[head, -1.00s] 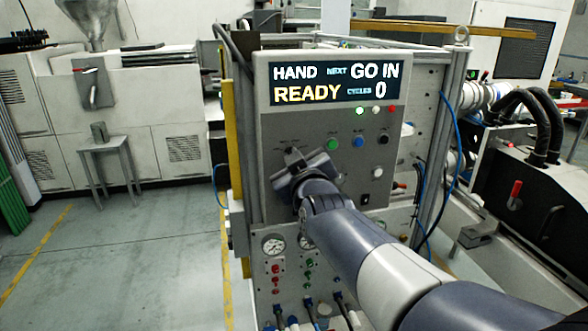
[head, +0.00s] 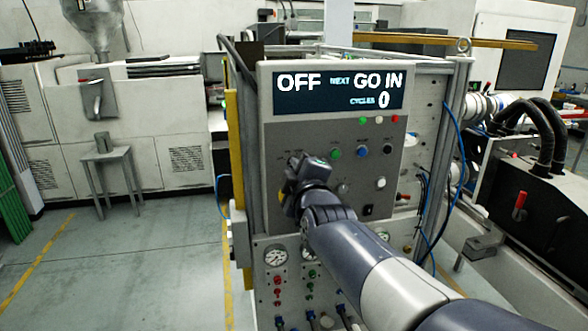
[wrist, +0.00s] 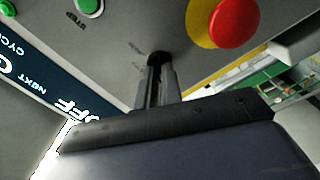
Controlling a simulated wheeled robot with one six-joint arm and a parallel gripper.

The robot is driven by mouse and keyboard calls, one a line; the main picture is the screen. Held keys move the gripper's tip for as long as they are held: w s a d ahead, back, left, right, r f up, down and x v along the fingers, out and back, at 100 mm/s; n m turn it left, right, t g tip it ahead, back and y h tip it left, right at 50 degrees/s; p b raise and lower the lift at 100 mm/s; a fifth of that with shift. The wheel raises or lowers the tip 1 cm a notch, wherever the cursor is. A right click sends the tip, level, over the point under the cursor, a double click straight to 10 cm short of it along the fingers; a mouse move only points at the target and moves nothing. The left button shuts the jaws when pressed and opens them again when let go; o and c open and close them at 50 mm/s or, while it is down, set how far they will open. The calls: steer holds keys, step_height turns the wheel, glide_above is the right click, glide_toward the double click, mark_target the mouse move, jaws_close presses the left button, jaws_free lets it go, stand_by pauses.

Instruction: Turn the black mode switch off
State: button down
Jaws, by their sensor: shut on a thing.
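The black mode switch (wrist: 158,57) shows as a dark knob on the grey panel in the wrist view, between the tips of my gripper (wrist: 160,78). My gripper is shut on it. In the head view my gripper (head: 298,164) is at the left part of the control panel (head: 350,130) and hides the switch. The display (head: 338,92) above reads OFF, with NEXT GO IN and CYCLES 0.
A red mushroom button (wrist: 234,24) on a yellow base stands close to the switch in the wrist view. Green (head: 335,154), blue (head: 361,152) and black (head: 387,150) buttons lie right of my gripper. Gauges and hoses are below the panel.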

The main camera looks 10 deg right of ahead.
stand_by(0.5)
steer(key=c, duration=1.6)
jaws_free()
steer(key=shift+o, duration=0.2)
steer(key=s, duration=1)
steer(key=shift+s, duration=0.4)
steer(key=shift+w, duration=5.45)
